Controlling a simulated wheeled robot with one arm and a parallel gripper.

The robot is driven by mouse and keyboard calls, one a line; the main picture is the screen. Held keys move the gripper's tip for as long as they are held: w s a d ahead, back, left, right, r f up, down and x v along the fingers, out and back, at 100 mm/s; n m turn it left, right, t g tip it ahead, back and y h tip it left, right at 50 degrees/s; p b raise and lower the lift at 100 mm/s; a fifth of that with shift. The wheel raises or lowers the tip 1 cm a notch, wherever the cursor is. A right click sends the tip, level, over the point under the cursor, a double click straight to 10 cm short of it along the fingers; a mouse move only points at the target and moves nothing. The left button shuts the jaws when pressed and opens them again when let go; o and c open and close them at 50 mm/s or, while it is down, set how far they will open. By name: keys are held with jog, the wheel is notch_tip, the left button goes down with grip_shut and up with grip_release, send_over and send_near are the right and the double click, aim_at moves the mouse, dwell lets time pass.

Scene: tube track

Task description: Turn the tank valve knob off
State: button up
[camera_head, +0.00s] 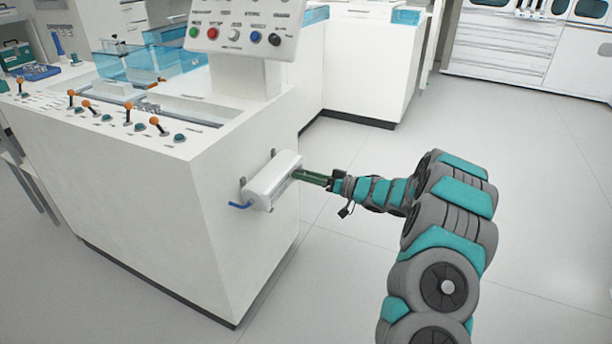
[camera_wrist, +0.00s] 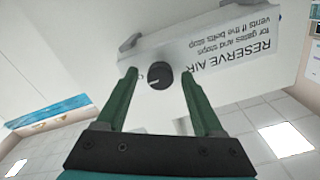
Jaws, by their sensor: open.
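The tank valve knob (camera_wrist: 159,75) is a small black round knob with a pale mark, on the end of a white tank. The white tank (camera_head: 271,181) is fixed to the side of the white machine cabinet; its label, upside down in the wrist view (camera_wrist: 235,55), reads "RESERVE AIR". My gripper (camera_head: 304,175) reaches the tank's right end from the right. In the wrist view its green fingers (camera_wrist: 158,85) are open, one on each side of the knob, with visible gaps between them and it. In the head view the knob is hidden.
The white cabinet (camera_head: 150,210) carries orange-tipped levers (camera_head: 155,122) on top and a button panel (camera_head: 243,32) above. A blue hose end (camera_head: 240,205) sticks out at the tank's left. White cabinets stand behind. The floor (camera_head: 530,180) on the right is clear.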

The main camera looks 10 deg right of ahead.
grip_shut()
dwell(0.5)
